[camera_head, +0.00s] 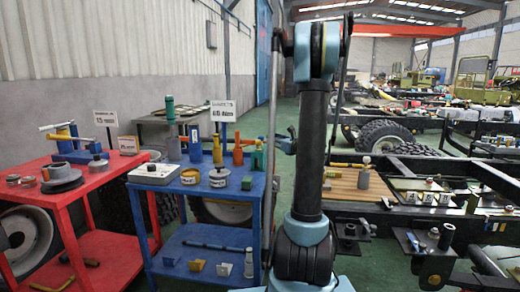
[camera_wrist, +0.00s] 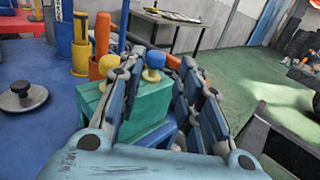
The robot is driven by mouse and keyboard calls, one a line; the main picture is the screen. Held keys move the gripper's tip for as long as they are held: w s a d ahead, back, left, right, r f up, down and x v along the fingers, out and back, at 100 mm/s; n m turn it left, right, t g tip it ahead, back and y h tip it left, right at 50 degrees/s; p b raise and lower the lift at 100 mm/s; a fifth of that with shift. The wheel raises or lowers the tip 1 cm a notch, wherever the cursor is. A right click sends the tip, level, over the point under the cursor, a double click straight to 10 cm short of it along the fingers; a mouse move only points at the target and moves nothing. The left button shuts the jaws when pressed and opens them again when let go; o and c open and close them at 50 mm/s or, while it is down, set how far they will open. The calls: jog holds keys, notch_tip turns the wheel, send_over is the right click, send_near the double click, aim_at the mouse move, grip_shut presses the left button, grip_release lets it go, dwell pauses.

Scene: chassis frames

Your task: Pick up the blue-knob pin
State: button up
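A blue knob (camera_wrist: 155,59) shows in the wrist view between my fingers, above a green block. A yellow knob (camera_wrist: 151,75) appears just below it, overlapping it in this view. The green block (camera_wrist: 90,100) is partly hidden by my left finger; it also shows in the head view (camera_head: 256,160) on the right side of the blue cart. My gripper (camera_wrist: 161,68) is open, with its fingers spread either side of the blue knob. I see no clear contact. The pin's shaft is hidden.
The blue cart (camera_head: 205,240) also holds cylinders, a black-lidded pot (camera_head: 219,177) and a grey-white device (camera_head: 154,173). Orange and yellow upright pieces (camera_wrist: 80,50) stand just left of my fingers. A red cart (camera_head: 55,165) stands farther left.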

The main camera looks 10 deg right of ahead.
aim_at(263, 138)
jog(key=shift+f+x, duration=0.2)
jog(key=shift+x, duration=1.7)
jog(key=shift+f+x, duration=0.15)
jog(key=shift+x, duration=1.75)
jog(key=shift+f+x, duration=0.2)
jog(key=shift+x, duration=1.7)
jog(key=c, duration=0.7)
